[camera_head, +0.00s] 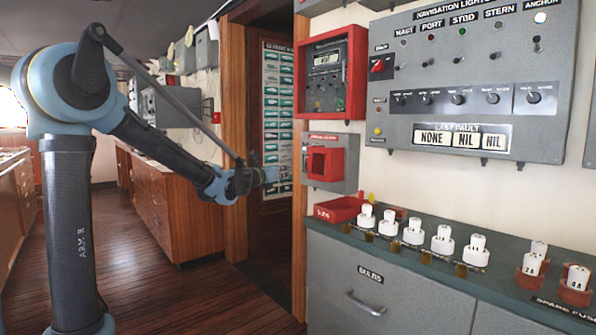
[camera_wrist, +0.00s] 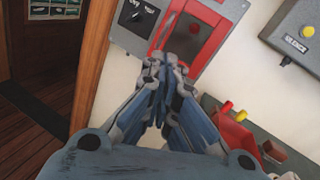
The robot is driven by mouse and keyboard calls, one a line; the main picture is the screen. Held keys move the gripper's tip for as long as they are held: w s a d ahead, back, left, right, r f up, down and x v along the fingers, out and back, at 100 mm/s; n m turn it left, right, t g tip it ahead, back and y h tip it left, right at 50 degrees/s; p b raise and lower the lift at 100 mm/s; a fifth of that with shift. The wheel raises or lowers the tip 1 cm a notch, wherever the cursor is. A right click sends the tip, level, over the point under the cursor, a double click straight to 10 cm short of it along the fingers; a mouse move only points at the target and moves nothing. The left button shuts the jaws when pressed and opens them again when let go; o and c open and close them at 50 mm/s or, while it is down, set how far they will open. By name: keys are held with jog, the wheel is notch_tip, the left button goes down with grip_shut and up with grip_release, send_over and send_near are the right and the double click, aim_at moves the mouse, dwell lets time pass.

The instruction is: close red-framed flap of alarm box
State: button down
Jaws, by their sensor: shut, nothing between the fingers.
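The alarm box (camera_head: 338,186) is a small grey wall box with a red label strip, below a larger red case. Its red-framed flap (camera_head: 309,162) appears to stand out from the box face; its exact angle is hard to tell. In the wrist view the flap (camera_wrist: 216,31) is at top centre, with the grey box face (camera_wrist: 122,36) and a black knob exposed to its left. My gripper (camera_head: 270,175) is left of the box in the head view. In the wrist view my gripper (camera_wrist: 167,68) is shut and empty, its tips overlapping the flap's lower edge; contact is unclear.
The red case (camera_head: 357,75) hangs above the box. The navigation lights panel (camera_head: 455,80) is to the right. Below, a counter (camera_head: 395,228) bears a red tray (camera_head: 340,209) and several white fuses. A wooden door post (camera_head: 300,150) stands just left of the box.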

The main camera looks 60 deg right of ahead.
jog(key=m+t, duration=0.1)
jog(key=m, duration=0.1)
send_near(316, 165)
jog(key=w+d, duration=0.1)
jog(key=w, duration=0.1)
jog(key=w+d+f, duration=0.1)
jog(key=w+d, duration=0.1)
jog(key=shift+w+d+f, duration=0.1)
jog(key=shift+w+d, duration=0.15)
jog(key=shift+w, duration=0.05)
dwell(0.5)
